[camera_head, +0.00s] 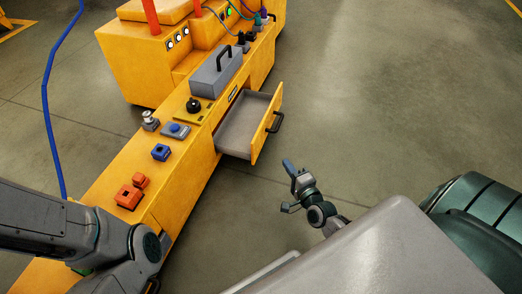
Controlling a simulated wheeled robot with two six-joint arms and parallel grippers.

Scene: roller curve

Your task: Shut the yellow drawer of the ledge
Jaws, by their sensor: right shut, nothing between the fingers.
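The yellow drawer (266,125) of the ledge (178,174) stands pulled out to the right. Its grey inside looks empty, and a black handle (275,122) is on its front. My right gripper (291,169) is below and right of the drawer front, apart from it, shut with nothing in it. My left arm comes in from the left over the near end of the ledge. Its gripper does not show.
On the ledge top are a grey toolbox (215,72), a black knob (193,105), blue and orange blocks (129,197) and small fittings. A yellow machine (135,62) stands behind. A blue cable (48,110) hangs at left. The floor right of the drawer is clear.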

